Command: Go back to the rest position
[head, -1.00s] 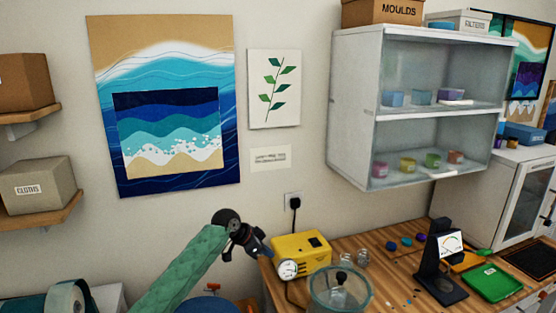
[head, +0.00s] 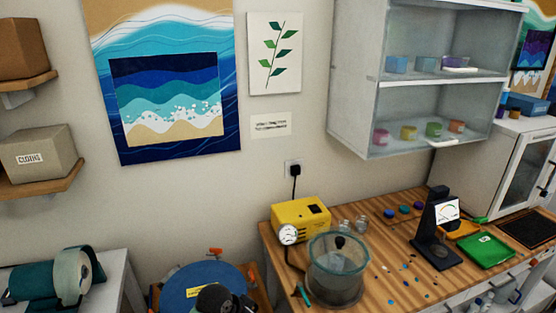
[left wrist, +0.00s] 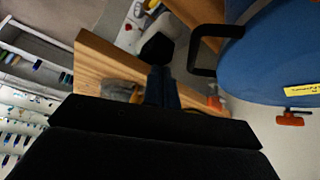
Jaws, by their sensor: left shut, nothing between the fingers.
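My left gripper (left wrist: 162,88) shows in the left wrist view as dark fingers shut together with nothing between them. In the head view only the dark wrist end of my left arm shows at the bottom edge, in front of a round blue lid (head: 192,284). The same blue thing fills the upper right of the left wrist view (left wrist: 285,50). The gripper is apart from it. My right gripper is in neither view.
A wooden bench (head: 395,284) on the right carries a yellow pump (head: 300,220), a clear round chamber (head: 338,262), a black stand with a dial (head: 436,225) and a green tray (head: 487,250). A white side table (head: 115,275) with rolls stands at the left.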

